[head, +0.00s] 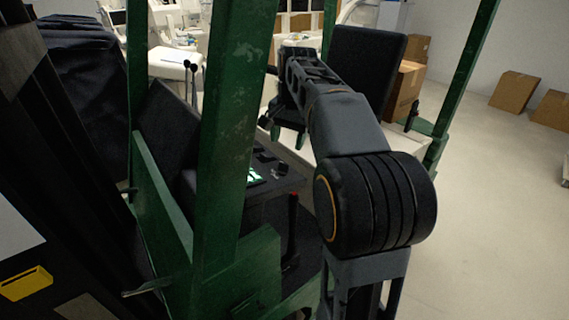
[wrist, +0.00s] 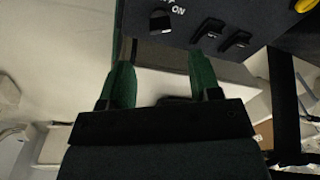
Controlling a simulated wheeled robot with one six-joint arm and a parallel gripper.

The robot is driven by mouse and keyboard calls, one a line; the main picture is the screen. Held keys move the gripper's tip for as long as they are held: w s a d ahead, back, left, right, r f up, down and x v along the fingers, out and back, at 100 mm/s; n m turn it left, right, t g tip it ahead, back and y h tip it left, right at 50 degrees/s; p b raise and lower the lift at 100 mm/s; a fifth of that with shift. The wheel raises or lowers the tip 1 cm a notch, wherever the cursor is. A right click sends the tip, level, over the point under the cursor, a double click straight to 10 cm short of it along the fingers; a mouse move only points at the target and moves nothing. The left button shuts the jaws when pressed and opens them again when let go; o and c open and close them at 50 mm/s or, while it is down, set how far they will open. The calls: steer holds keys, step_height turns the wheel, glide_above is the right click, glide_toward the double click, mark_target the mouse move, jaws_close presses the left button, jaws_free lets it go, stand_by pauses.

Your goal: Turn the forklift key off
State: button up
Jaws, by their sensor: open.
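The forklift's dark control panel (wrist: 215,15) fills the top of the wrist view. A small black piece that looks like the key (wrist: 160,22) sits on it beside a white "ON" label; the label above it is cut off by the frame edge. I cannot tell the key's exact turn. My gripper (wrist: 160,60) has its two green fingers apart and nothing between them. The key is beyond the fingertips, apart from them. In the head view my gripper (head: 287,137) hangs above and behind the forklift's dash (head: 275,185); the key cannot be made out there.
Two black switches (wrist: 237,40) are right of the key, close to the right fingertip. A yellow knob (wrist: 305,5) is at the top right. Green forklift posts (head: 230,110) stand left of my arm. A red-tipped lever (head: 293,215) rises near the dash. Open floor lies right.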

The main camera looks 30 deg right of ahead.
mark_target(284, 164)
steer(key=f, duration=0.8)
steer(key=shift+w+a+f, duration=0.25)
steer(key=shift+w+a, duration=0.1)
steer(key=shift+c, duration=0.2)
steer(key=c, duration=0.9)
steer(key=n+y+b, duration=0.1)
steer(key=n, duration=0.5)
steer(key=shift+d+t, duration=0.1)
steer(key=shift+t, duration=0.3)
steer(key=n+y, duration=0.1)
steer(key=n, duration=0.4)
steer(key=shift+n+b, duration=0.3)
